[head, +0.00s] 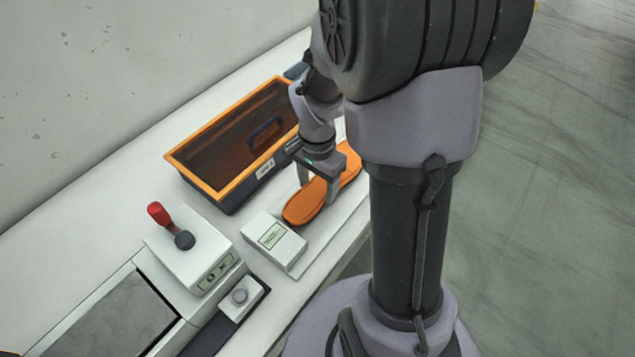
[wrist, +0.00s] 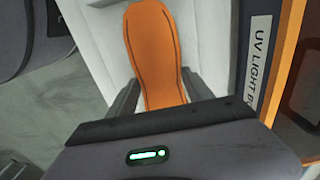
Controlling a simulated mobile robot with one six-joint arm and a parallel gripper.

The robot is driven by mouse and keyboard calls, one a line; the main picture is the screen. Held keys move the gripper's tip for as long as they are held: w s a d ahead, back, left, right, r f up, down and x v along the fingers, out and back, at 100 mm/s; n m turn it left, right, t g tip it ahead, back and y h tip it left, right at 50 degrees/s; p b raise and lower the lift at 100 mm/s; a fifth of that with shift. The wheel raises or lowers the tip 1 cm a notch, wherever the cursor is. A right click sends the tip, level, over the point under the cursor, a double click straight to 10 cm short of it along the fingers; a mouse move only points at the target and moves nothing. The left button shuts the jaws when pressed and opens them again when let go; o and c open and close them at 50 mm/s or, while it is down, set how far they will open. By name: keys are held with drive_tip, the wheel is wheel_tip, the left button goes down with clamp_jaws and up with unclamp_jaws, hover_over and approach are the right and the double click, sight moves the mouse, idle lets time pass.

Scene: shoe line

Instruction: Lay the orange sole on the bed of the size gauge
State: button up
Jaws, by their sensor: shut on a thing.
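The orange sole (head: 305,204) is below my gripper (head: 318,192) in the head view, long and flat, lying along the white gauge bed. My gripper is shut on the sole, with one finger at each side of its narrow middle. In the wrist view the sole (wrist: 153,50) runs away from between the two dark fingers (wrist: 158,92). The size gauge (head: 275,243) shows as a white block with a small display at the near end of a pale bed (head: 322,232). The sole is over this bed; I cannot tell whether it touches it. My arm hides part of the far end.
An orange-rimmed dark box (head: 222,180) stands left of the sole; its side label (wrist: 263,60) shows in the wrist view. A white unit with a red-knobbed lever (head: 190,250) and a grey button box (head: 240,298) are nearer. The bench's right edge is close to the gauge.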

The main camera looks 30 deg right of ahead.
drive_tip(key=shift+f+b, duration=0.35)
drive_tip(key=shift+f, duration=0.5)
drive_tip(key=shift+r, duration=0.1)
drive_tip(key=o, duration=1.7)
drive_tip(key=shift+r, duration=0.1)
wheel_tip(320, 180, up, 17)
drive_tip(key=p, duration=0.7)
drive_tip(key=shift+p, duration=0.35)
drive_tip(key=shift+a+r, duration=0.1)
